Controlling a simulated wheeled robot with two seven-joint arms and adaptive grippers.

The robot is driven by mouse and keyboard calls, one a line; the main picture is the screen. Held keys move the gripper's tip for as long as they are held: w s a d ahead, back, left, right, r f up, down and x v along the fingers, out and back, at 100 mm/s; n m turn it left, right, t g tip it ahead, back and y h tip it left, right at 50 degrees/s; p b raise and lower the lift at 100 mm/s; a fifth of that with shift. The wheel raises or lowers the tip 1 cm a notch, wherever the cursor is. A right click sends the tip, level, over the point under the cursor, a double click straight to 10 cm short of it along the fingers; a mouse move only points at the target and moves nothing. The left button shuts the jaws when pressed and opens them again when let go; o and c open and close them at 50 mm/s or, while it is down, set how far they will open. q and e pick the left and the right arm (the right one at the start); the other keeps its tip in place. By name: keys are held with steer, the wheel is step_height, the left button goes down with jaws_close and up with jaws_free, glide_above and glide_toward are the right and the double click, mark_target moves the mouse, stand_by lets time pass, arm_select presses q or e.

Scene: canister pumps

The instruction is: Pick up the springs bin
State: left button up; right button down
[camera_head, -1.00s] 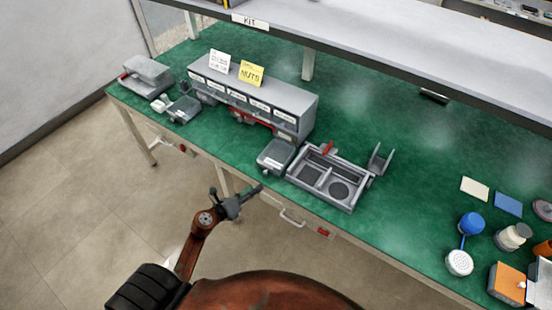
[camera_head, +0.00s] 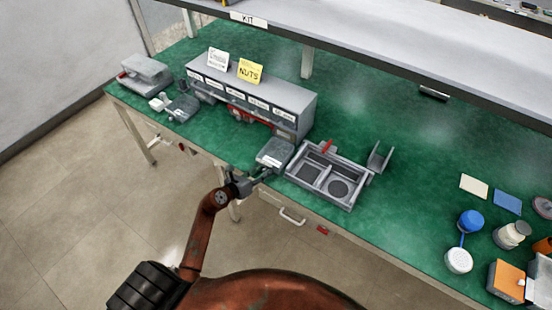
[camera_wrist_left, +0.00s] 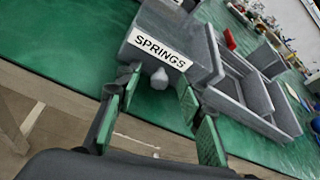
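The springs bin (camera_head: 275,152) is a grey box with a white label, sitting at the bench's front edge, in front of the grey bin cabinet's right end. In the left wrist view the bin (camera_wrist_left: 176,27) shows its "SPRINGS" label and a grey knob (camera_wrist_left: 160,78) below it. My left gripper (camera_head: 262,175) is at the bin's front. In the left wrist view its two green-padded fingers (camera_wrist_left: 157,97) are apart, one on each side of the knob; I cannot tell whether they touch it. My right gripper is not in view.
A grey compartment tray (camera_head: 327,176) stands close to the bin's right. The grey cabinet (camera_head: 290,97) with labelled slots and a yellow "NUTS" card (camera_head: 250,71) is behind. Another grey bin (camera_head: 183,108) lies left.

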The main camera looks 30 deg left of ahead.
arm_select(q)
steer(key=shift+c, duration=0.7)
jaws_close()
steer(key=shift+r, duration=0.15)
